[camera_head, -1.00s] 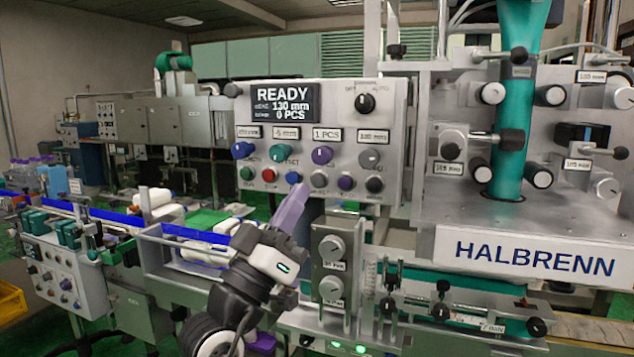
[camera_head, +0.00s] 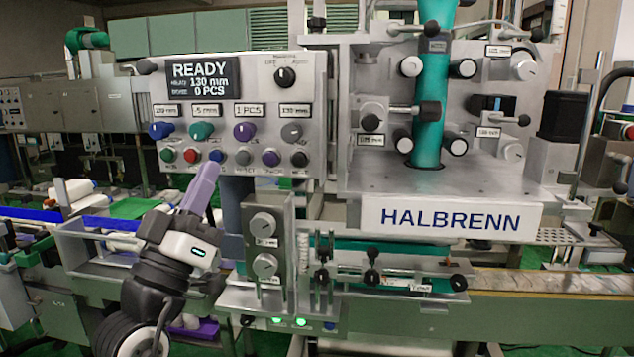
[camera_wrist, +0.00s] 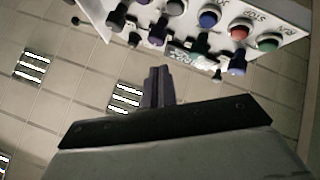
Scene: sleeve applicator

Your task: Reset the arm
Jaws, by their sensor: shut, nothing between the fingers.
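My gripper (camera_head: 207,180) is shut and empty. In the head view its purple fingers point up and slightly right, just below the lower row of buttons on the control panel (camera_head: 318,130). I cannot tell whether the tips touch the panel; they look apart from it. In the wrist view my gripper (camera_wrist: 159,73) shows its two fingers together. The panel (camera_wrist: 287,17) shows there upside down along the top, with coloured knobs and buttons. The panel's display (camera_head: 203,79) reads READY, 130 mm and 0 PCS.
The HALBRENN machine (camera_head: 450,216) with a teal sleeve column (camera_head: 430,120) stands to the right. A bracket with two grey dials (camera_head: 264,224) is close right of my arm. A conveyor (camera_head: 540,282) runs along the lower right. White bottles (camera_head: 75,189) lie at left.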

